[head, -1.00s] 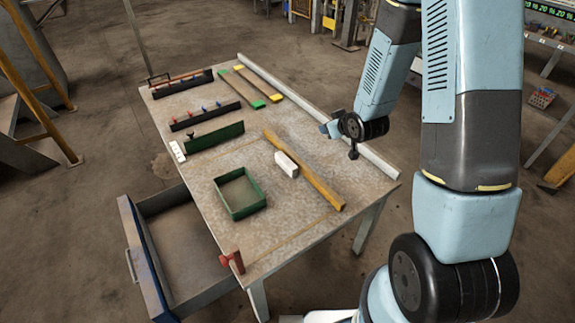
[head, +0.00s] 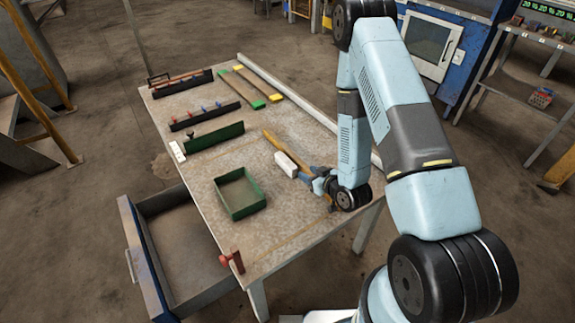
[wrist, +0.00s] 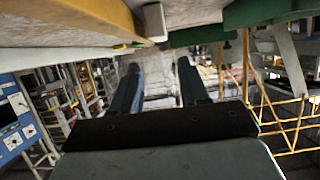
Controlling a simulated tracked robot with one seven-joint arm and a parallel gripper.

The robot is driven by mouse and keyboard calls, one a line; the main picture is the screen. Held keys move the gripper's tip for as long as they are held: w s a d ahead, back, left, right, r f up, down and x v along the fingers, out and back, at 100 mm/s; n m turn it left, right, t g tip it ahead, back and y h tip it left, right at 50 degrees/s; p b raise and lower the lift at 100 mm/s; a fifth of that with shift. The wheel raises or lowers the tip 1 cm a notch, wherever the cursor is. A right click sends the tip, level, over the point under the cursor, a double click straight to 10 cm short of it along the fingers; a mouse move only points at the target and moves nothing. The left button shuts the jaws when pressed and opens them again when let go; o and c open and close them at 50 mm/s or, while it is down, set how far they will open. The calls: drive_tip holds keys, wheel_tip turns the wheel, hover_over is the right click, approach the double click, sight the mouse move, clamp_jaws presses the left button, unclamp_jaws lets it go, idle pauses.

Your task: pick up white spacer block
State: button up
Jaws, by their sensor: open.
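The white spacer block (head: 286,164) lies on the workbench top (head: 281,221), between a green open tray and a yellow bar. My gripper (head: 308,176) is low over the bench just right of the block, pointing towards it. In the wrist view, the two blue fingers of my gripper (wrist: 158,66) are apart with nothing between them. The white block (wrist: 154,22) shows there beyond the fingertips, near the upper edge. The yellow bar is partly hidden behind my gripper in the head view.
The green tray (head: 219,208) stands left of the block. The yellow bar (head: 271,139) runs close along its right side. A red clamp (head: 233,261) sits at the near bench edge. Racks and a green plate (head: 216,137) are farther back. A drawer (head: 130,236) hangs open at left.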

approach(288, 162)
drive_tip(key=x, duration=0.3)
drive_tip(key=shift+a+f, duration=0.15)
drive_tip(key=shift+f, duration=0.05)
drive_tip(key=shift+x, duration=2.65)
drive_tip(key=shift+w+r, duration=0.15)
clamp_jaws()
